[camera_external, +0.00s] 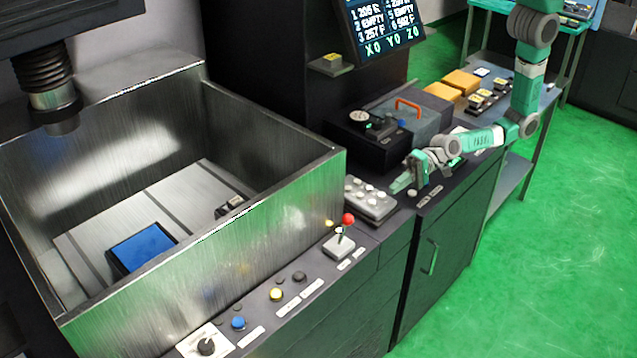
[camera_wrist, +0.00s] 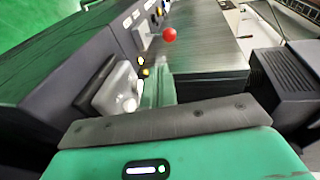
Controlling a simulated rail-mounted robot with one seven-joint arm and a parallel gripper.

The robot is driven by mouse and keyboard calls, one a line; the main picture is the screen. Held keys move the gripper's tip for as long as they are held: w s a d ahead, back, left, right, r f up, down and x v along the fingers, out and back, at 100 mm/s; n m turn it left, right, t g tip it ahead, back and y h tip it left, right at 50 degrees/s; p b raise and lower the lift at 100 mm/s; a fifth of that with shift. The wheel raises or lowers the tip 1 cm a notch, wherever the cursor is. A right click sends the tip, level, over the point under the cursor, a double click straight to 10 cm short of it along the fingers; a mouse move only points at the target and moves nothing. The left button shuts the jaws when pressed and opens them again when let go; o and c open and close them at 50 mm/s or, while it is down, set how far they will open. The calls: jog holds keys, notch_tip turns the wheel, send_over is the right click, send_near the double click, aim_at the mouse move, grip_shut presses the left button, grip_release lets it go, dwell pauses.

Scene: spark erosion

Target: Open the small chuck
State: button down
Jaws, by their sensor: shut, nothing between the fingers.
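I cannot tell for sure which part is the small chuck. A dark cylindrical spindle head (camera_external: 55,108) hangs over the tank at the upper left. A small dark fixture (camera_external: 232,206) sits on the tank floor. My gripper (camera_external: 402,184) is shut and empty, low over the front right of the console. It is just right of a grey pad with several white buttons (camera_external: 370,199). A single round white button (camera_external: 412,193) is close beside the fingers. In the wrist view the gripper (camera_wrist: 158,88) points along the console, with a pale box (camera_wrist: 115,92) left of the fingertips.
The metal tank wall (camera_external: 215,255) rises left of the pad. A red-knobbed joystick (camera_external: 347,220) stands in front of it and shows in the wrist view (camera_wrist: 168,35). A black box with a dial (camera_external: 370,140) and a grey case with an orange handle (camera_external: 415,118) stand behind my gripper.

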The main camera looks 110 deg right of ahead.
send_near(343, 231)
jog(key=shift+w+r+b, duration=0.35)
jog(key=shift+w+b, duration=0.1)
jog(key=shift+w, duration=0.4)
jog(key=shift+w+a, duration=0.3)
jog(key=shift+w, duration=0.3)
jog(key=shift+r, duration=0.15)
